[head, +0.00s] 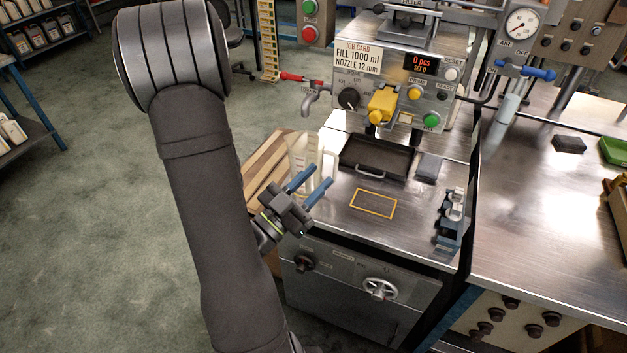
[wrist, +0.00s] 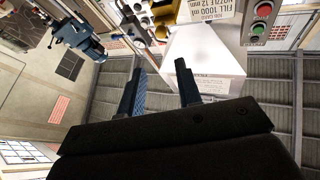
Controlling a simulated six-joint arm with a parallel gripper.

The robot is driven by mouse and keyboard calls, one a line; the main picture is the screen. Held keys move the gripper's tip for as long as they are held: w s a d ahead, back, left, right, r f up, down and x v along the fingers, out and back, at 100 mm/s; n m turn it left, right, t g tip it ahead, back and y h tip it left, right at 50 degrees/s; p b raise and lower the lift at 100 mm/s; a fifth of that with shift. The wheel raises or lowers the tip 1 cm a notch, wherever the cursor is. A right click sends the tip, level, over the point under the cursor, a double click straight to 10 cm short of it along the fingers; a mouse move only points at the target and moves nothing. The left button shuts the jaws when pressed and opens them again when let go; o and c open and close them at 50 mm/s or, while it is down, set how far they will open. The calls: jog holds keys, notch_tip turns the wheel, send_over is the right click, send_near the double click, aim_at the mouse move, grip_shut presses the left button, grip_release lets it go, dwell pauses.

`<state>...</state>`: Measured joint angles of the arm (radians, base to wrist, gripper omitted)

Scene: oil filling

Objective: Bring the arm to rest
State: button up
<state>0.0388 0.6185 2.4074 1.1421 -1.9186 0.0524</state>
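My gripper (head: 322,174) is at the left of the metal bench, with its two blue fingers parallel and a clear gap between them. In the wrist view the fingers (wrist: 160,70) are also apart, with nothing gripped. A translucent jug with a handle (head: 302,152) stands just behind the fingers in the head view, partly hidden by them. In the wrist view a pale translucent shape (wrist: 205,62) lies beyond the fingertips; I cannot tell for sure that it is the jug. My dark arm fills the left middle of the head view.
The filling machine has a yellow nozzle block (head: 382,102), a job card (head: 358,57) and a dark drip tray (head: 375,158). A yellow-outlined rectangle (head: 373,203) on the bench is empty. A blue-grey clamp fixture (head: 450,218) stands at the right edge. Open floor (head: 80,220) lies left.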

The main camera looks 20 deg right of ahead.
jog(key=shift+d, duration=0.15)
jog(key=x, duration=1.1)
jog(key=w+f+x, duration=0.1)
jog(key=x, duration=0.4)
jog(key=shift+w+d+r, duration=0.1)
jog(key=shift+d, duration=0.3)
